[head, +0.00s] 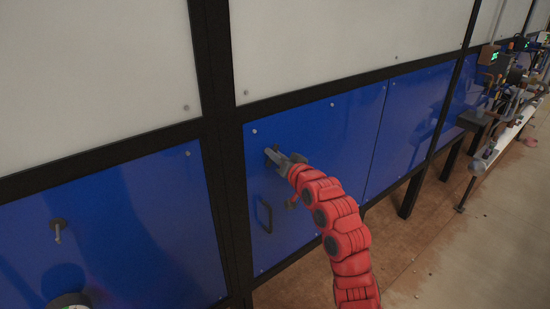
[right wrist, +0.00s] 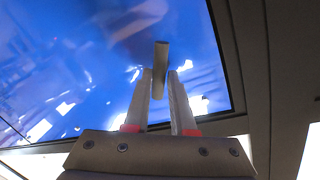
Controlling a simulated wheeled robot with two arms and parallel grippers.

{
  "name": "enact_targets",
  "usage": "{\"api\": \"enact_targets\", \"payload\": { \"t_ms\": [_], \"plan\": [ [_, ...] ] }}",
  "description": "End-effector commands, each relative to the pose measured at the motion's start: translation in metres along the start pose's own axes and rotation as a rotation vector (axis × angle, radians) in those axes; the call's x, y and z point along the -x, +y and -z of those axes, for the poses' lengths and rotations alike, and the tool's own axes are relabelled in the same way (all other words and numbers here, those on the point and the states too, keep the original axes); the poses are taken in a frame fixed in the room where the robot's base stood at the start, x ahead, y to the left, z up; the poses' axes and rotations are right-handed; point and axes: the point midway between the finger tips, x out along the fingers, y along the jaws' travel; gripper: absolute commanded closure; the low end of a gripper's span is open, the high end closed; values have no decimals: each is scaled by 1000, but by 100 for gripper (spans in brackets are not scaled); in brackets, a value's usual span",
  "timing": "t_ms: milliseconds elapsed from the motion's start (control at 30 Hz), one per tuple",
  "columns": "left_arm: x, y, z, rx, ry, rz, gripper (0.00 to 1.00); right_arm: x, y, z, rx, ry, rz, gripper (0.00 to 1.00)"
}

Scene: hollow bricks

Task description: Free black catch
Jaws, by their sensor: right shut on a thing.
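The catch (head: 271,153) is a small dark piece on the blue panel (head: 330,150), near the panel's upper left corner. In the right wrist view it shows as a short grey bar (right wrist: 161,56) at the fingertips. My right gripper (head: 282,158) reaches the panel from the right and is shut on the catch. In the right wrist view its two fingers (right wrist: 160,80) stand either side of the bar's lower end. The gripper partly hides the catch in the head view. My left gripper is not in view.
A black handle (head: 264,215) is on the same panel below the gripper. Another catch-like knob (head: 58,230) is on the left blue panel. A black post (head: 226,200) stands between the panels. A cluttered bench (head: 500,135) is at the far right. The floor (head: 470,240) at right is clear.

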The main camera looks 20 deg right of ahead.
Motion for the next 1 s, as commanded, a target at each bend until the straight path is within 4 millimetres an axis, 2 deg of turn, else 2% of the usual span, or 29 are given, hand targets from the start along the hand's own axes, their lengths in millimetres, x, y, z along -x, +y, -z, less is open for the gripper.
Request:
{"api": "enact_targets", "payload": {
  "t_ms": [367, 1000],
  "plan": [
    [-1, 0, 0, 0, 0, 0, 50, 0, 3, 4, -352, -65, 0, 100],
    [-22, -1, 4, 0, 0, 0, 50, -1, 7, 3, -877, -173, -1, 100]
  ]
}}
